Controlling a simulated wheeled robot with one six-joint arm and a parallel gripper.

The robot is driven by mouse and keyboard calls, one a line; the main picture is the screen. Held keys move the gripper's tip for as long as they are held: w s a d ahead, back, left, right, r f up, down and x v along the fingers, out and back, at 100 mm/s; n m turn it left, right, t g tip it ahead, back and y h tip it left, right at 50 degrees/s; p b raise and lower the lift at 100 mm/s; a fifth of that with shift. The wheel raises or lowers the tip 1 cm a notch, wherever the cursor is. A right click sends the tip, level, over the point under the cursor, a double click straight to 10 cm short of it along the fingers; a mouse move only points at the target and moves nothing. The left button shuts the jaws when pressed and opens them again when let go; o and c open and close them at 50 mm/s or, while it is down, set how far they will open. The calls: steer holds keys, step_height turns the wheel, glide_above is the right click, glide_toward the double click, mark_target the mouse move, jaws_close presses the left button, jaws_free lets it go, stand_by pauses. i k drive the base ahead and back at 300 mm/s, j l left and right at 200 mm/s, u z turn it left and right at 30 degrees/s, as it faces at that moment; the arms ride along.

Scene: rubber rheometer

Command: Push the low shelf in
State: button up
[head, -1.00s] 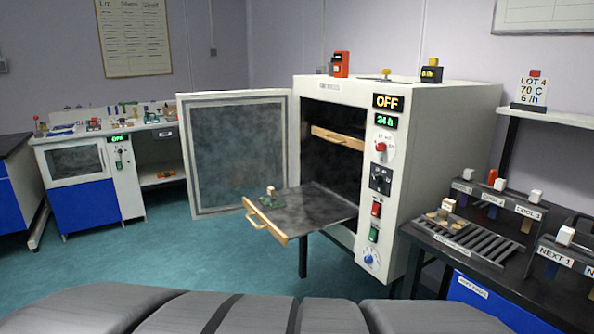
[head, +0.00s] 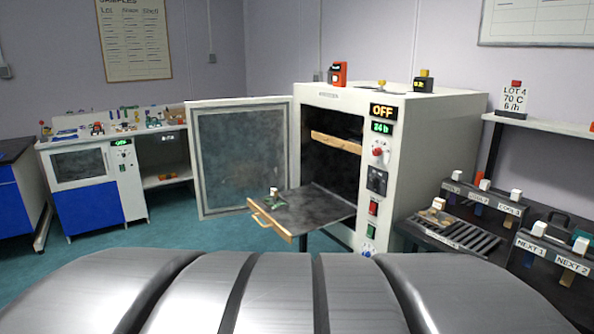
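The low shelf (head: 318,212) is a dark flat tray with a light wooden front edge and handle. It is pulled out of the white oven (head: 440,170) toward the lower left. A small green item with a pale knob (head: 274,197) sits on it near the front left corner. The oven door (head: 241,160) stands wide open to the left. An upper shelf with a wooden front (head: 336,142) sits inside the oven. My gripper is not in view; large grey rounded parts, apparently mine, fill the bottom of the picture.
A dark bench with a slotted rack (head: 462,234) and labelled holders (head: 550,252) stands right of the oven. A cabinet bench (head: 88,190) with small items stands at the far left. Teal floor is open left of the shelf.

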mark_target(313, 207)
steer(key=k+j+u, duration=0.1)
steer(key=j, duration=0.25)
steer(key=i+l+u, duration=0.45)
steer(key=i, duration=0.3)
steer(key=i+l+u, duration=0.4)
steer(key=i+l, duration=0.25)
steer(key=l, duration=0.25)
